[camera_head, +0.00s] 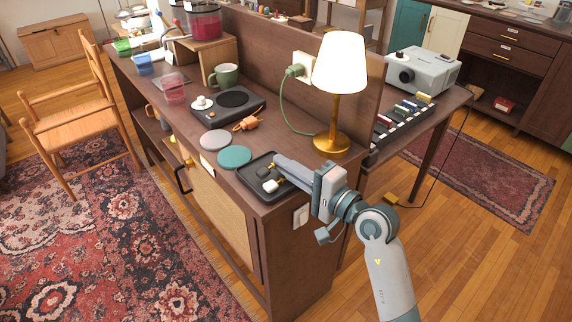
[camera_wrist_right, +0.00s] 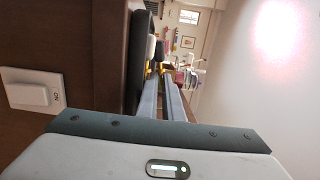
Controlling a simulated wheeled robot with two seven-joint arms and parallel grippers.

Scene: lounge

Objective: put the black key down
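The black key (camera_head: 263,172) shows as a small dark head with a bit of gold at the tips of my right gripper (camera_head: 278,163), low over the dark tray (camera_head: 247,184). In the right wrist view the fingers (camera_wrist_right: 163,78) are nearly together, with the key's gold part between their tips and its black head (camera_wrist_right: 160,49) beyond. I cannot tell whether the key touches the tray. A white key (camera_head: 270,186) with a gold part lies in the tray beside it. My left gripper is not in view.
A brass lamp (camera_head: 332,143) stands just behind the gripper. A teal disc (camera_head: 234,157) and a pinkish disc (camera_head: 215,140) lie left of the tray. An orange object (camera_head: 246,123) and a black hot plate (camera_head: 233,103) are farther back. The upright partition (camera_head: 275,45) bounds the counter.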

